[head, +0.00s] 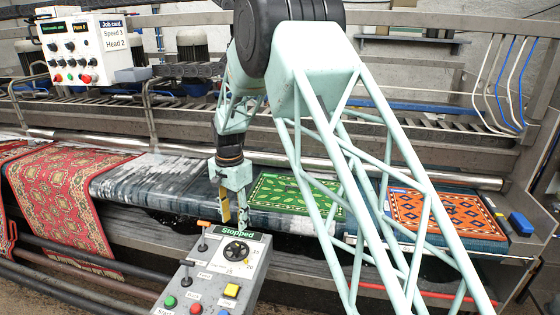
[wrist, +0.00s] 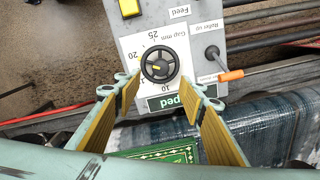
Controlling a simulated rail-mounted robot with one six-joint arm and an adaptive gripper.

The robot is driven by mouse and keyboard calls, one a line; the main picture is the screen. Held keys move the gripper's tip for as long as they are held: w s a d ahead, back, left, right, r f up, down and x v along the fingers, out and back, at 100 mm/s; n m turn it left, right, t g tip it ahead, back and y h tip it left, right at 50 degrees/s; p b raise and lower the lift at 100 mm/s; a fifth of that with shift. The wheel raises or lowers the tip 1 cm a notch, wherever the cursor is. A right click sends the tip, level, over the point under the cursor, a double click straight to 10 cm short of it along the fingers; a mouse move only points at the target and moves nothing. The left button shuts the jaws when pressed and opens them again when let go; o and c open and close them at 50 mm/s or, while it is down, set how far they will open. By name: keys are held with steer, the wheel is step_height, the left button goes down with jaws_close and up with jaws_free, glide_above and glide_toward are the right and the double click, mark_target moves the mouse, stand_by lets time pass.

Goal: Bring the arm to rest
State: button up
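My gripper (head: 234,215) hangs above the far edge of the grey control panel (head: 222,283). Its fingers are apart with nothing between them; in the wrist view my gripper (wrist: 165,100) spreads its yellow-lined pads on both sides of the panel's end. The black gap knob (head: 236,251) lies just beyond the fingertips; the knob also shows in the wrist view (wrist: 160,65), apart from the pads. The panel's green display (head: 239,232) reads "Stopped". An orange-handled lever (head: 204,225) stands beside the display.
A red patterned rug (head: 65,190), a green rug (head: 290,192) and an orange rug (head: 440,212) lie on the machine's wet bed. A white control box (head: 83,48) with a job card "Speed 3 Head 2" stands at the back left. Metal rails run along the machine.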

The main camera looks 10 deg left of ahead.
steer(key=s+d+r+n, duration=0.1)
steer(key=s+d+r, duration=0.2)
steer(key=d+r, duration=0.55)
steer(key=s+d+r, duration=0.2)
steer(key=d+r, duration=0.5)
steer(key=r, duration=0.2)
steer(key=s+d+r+n+t, duration=0.2)
steer(key=s+d+r, duration=1)
steer(key=d, duration=0.3)
steer(key=s+d+r+n+b, duration=0.1)
steer(key=s+d+r, duration=0.1)
steer(key=s+d, duration=0.45)
steer(key=s+d+r, duration=0.2)
steer(key=s+d, duration=0.2)
steer(key=s, duration=0.6)
steer(key=s+d+f+t, duration=0.1)
steer(key=s+d, duration=0.2)
steer(key=s, duration=0.5)
steer(key=s+d+f+n, duration=0.1)
steer(key=s+d+f, duration=0.1)
steer(key=s, duration=0.7)
steer(key=shift+s+d+t+b, duration=0.15)
steer(key=shift+d+t+b, duration=0.25)
steer(key=shift+d, duration=0.25)
